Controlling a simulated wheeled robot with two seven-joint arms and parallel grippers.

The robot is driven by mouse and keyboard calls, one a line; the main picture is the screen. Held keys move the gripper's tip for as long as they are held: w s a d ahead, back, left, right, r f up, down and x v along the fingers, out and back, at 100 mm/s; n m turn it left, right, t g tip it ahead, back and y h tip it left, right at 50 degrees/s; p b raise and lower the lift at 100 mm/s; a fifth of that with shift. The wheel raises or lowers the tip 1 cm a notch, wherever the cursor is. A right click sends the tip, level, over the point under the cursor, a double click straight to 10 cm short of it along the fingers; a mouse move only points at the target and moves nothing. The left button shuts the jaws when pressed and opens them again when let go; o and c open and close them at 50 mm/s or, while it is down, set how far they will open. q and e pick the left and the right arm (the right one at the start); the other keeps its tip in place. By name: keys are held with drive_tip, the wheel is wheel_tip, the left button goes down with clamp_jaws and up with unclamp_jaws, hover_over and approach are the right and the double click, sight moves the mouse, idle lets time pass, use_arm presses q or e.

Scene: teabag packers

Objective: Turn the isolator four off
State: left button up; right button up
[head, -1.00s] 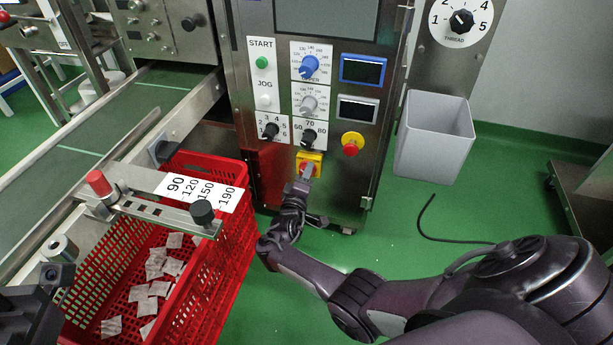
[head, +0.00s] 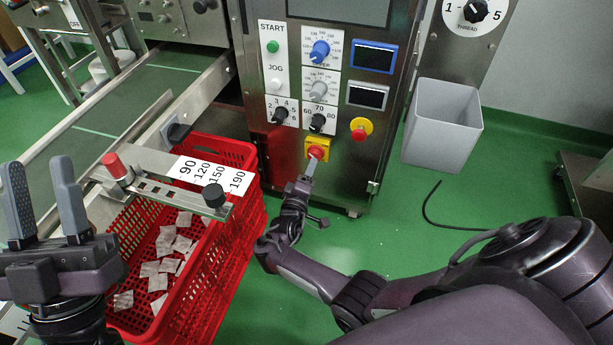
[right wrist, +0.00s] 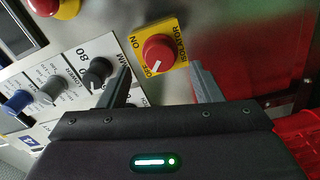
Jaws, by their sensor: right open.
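The isolator is a red knob (head: 317,151) on a yellow plate at the lower front of the steel control panel. In the right wrist view the knob (right wrist: 158,51) shows between and beyond my fingertips, with ON, OFF and ISOLATOR printed on its plate. Its white mark lies on the side of the OFF label. My right gripper (right wrist: 160,76) is open, one finger to either side of the knob, and holds nothing. In the head view the right gripper (head: 309,168) is just below the knob. My left gripper (head: 42,180) is open and empty at the left.
A red-and-yellow push button (head: 361,129) is to the right of the isolator. Black, grey and blue dials are above. A red crate (head: 240,215) with teabags stands at the left under a metal bracket (head: 165,180).

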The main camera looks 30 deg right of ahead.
use_arm(q)
drive_tip(key=shift+w+d+f+g+y, duration=0.15)
drive_tip(key=shift+w+f+g+y, duration=0.1)
drive_tip(key=shift+w+f+g, duration=0.25)
drive_tip(key=shift+w+d+f+g+y, duration=0.15)
drive_tip(key=shift+w+d+f+y, duration=0.1)
drive_tip(key=shift+f, duration=0.45)
drive_tip(key=shift+w+d+f+g+y, duration=0.1)
drive_tip(key=shift+w+f+g+y, duration=0.1)
drive_tip(key=shift+w+f+g, duration=0.3)
use_arm(e)
drive_tip(key=shift+v, duration=1.05)
use_arm(q)
drive_tip(key=shift+s, duration=0.15)
